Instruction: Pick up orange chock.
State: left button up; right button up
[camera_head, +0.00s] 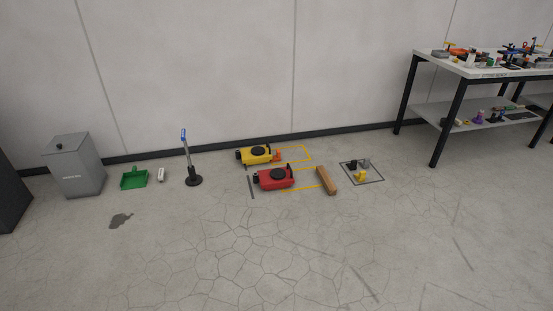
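A small orange object (277,155), which looks like the orange chock, is on the floor near the wall. It sits at the right end of a yellow wheeled machine (256,157); I cannot tell whether they touch. A red machine (276,179) stands just in front of it. Another orange item (458,52) lies on the bench top at the right, too small to identify. Neither of my grippers shows in the head view.
A wooden beam (326,181) and a marked square (375,179) with small black, grey and yellow pieces lie to the right. A post on a black base (193,180), green dustpan (134,179) and grey bin (76,168) stand left. The front floor is clear.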

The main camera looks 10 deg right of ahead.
aim_at(276, 158)
jog(key=i+l+u, duration=0.1)
jog(key=i, duration=0.4)
jog(key=i+l, duration=0.2)
jog(key=i, duration=0.3)
jog(key=i+l+u, duration=0.15)
jog(key=i, duration=0.35)
jog(key=i+l, duration=0.25)
jog(key=i, duration=0.2)
jog(key=u, duration=0.05)
